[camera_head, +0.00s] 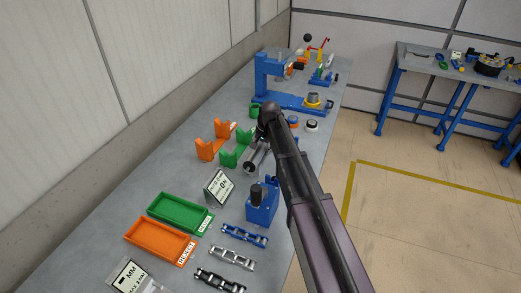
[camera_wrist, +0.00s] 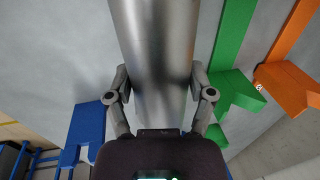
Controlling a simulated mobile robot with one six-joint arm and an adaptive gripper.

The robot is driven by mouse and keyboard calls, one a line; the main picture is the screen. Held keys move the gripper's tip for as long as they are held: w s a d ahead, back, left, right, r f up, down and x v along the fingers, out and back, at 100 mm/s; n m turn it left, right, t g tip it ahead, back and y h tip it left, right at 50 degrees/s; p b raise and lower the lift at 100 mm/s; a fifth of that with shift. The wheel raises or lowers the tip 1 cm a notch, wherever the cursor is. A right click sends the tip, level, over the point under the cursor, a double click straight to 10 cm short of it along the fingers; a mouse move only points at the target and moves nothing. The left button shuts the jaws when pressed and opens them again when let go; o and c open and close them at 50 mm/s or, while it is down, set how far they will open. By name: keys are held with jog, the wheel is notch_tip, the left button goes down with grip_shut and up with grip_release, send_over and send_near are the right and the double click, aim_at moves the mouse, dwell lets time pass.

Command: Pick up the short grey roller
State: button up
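A smooth grey roller (camera_wrist: 155,45) fills the middle of the wrist view and runs down between the fingers of my gripper (camera_wrist: 160,82). One finger stands on each side of it, close to its sides. I cannot tell whether they touch it. In the head view, a grey roller (camera_head: 257,158) with a dark end lies beside the green V-supports (camera_head: 235,154), partly hidden by my arm. My gripper is hidden behind the arm there. I cannot tell the roller's full length or whether it is lifted.
Orange V-supports (camera_head: 212,141) stand left of the green ones. In front are a sign (camera_head: 219,187), a blue block (camera_head: 263,204), a green tray (camera_head: 153,213), an orange tray (camera_head: 131,236) and chain pieces (camera_head: 232,257). A blue press (camera_head: 268,82) stands behind. The wall borders the bench's left side.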

aim_at(260, 144)
jog(key=shift+c, duration=1.4)
jog(key=shift+r, duration=0.1)
notch_tip(260, 144, up, 10)
jog(key=p, duration=1)
